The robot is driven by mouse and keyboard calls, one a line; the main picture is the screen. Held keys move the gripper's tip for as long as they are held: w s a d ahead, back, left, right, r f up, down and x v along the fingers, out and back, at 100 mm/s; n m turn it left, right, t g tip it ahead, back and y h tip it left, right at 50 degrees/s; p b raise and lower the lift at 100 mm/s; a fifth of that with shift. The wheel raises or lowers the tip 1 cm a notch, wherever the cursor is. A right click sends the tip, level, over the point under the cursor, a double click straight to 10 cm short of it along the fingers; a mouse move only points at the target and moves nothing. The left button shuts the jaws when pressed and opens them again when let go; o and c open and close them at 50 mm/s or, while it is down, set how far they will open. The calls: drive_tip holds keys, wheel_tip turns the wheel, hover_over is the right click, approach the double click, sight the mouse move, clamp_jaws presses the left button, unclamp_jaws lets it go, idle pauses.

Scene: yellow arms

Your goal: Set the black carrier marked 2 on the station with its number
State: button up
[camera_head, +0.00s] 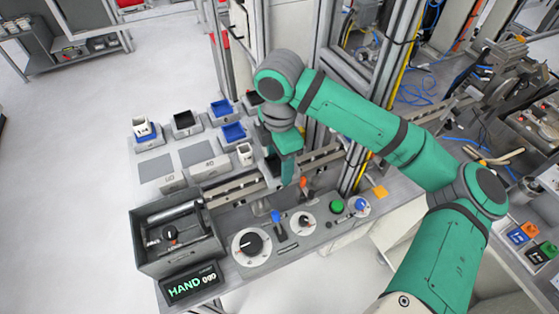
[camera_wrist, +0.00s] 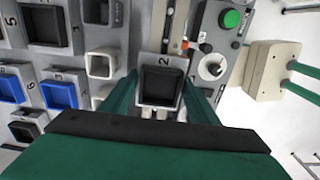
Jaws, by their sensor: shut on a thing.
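My gripper (camera_head: 288,172) points down over the workbench, just right of the white cup. In the wrist view, its green fingers (camera_wrist: 160,102) are shut on a black square carrier (camera_wrist: 160,86) between them. A grey surround with the number 2 (camera_wrist: 163,62) shows at the carrier's far edge. In the head view, a dark part of the carrier (camera_head: 272,160) shows left of the fingers, and the rest is hidden. I cannot tell whether it rests on anything. Two bare grey pads (camera_head: 156,168) (camera_head: 197,153) lie to the left; their number plates are hard to read.
Black (camera_head: 184,120) and blue (camera_head: 233,132) carriers stand in rows behind the pads. A white cup (camera_head: 245,152) stands close left of my gripper. A rail (camera_head: 235,190), knobs (camera_head: 252,243) and a grey box (camera_head: 150,255) lie in front. A metal frame post (camera_head: 322,60) rises behind.

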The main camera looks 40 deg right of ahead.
drive_tip(key=shift+w, duration=0.1)
idle(0.3)
drive_tip(key=shift+a+f, duration=0.15)
drive_tip(key=shift+f, duration=0.2)
idle(0.3)
drive_tip(key=o, duration=1.4)
drive_tip(key=shift+c, duration=0.2)
drive_tip(key=shift+r, duration=3.5)
